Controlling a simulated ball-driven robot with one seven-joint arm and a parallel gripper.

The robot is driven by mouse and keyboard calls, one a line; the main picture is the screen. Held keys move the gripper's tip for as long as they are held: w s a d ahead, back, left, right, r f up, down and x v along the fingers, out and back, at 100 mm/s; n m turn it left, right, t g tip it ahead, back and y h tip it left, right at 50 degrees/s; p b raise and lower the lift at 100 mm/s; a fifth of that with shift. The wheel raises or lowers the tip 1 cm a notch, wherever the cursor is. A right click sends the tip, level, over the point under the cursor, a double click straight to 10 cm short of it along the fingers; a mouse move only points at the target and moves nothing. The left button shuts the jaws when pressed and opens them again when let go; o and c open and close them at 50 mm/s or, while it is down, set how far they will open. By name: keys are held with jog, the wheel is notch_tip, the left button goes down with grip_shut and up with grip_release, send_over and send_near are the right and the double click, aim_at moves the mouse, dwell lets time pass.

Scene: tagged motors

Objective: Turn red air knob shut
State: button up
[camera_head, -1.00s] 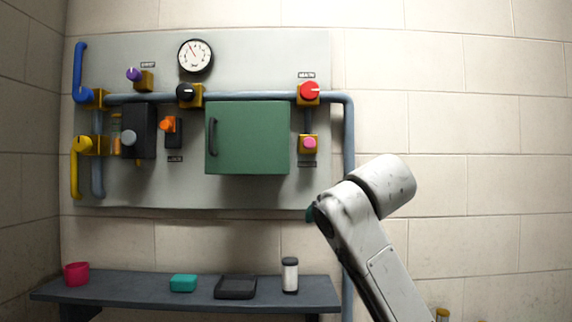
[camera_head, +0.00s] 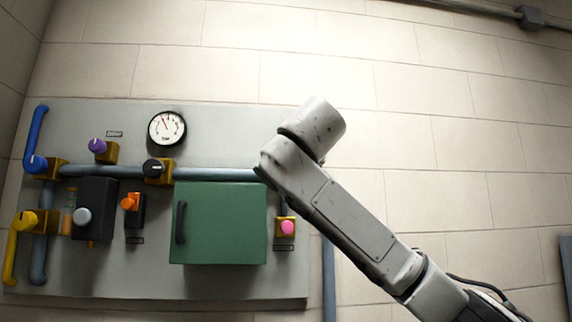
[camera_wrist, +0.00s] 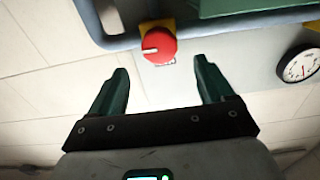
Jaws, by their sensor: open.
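The red air knob (camera_wrist: 158,46) shows in the wrist view at the top middle, on a yellow valve body (camera_wrist: 156,25) set on a grey-blue pipe. It is round with a white pointer line toward the left. My gripper (camera_wrist: 161,78) is open, its two dark green fingers apart and empty. The knob appears beyond the fingertips, between their lines, and not touched. In the head view my arm covers the place of the red knob, and my gripper's fingers do not show there.
The panel also holds a pressure gauge (camera_head: 167,129), a green cabinet (camera_head: 225,223), a pink knob (camera_head: 287,227), a black knob (camera_head: 153,167), a purple knob (camera_head: 97,146), an orange knob (camera_head: 130,202) and blue (camera_head: 36,130) and yellow (camera_head: 13,250) levers. Bare wall lies right of the panel.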

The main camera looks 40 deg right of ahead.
jog(key=p+x, duration=0.2)
jog(key=x, duration=0.5)
jog(key=shift+p, duration=0.35)
jog(key=shift+c, duration=0.2)
jog(key=c, duration=1)
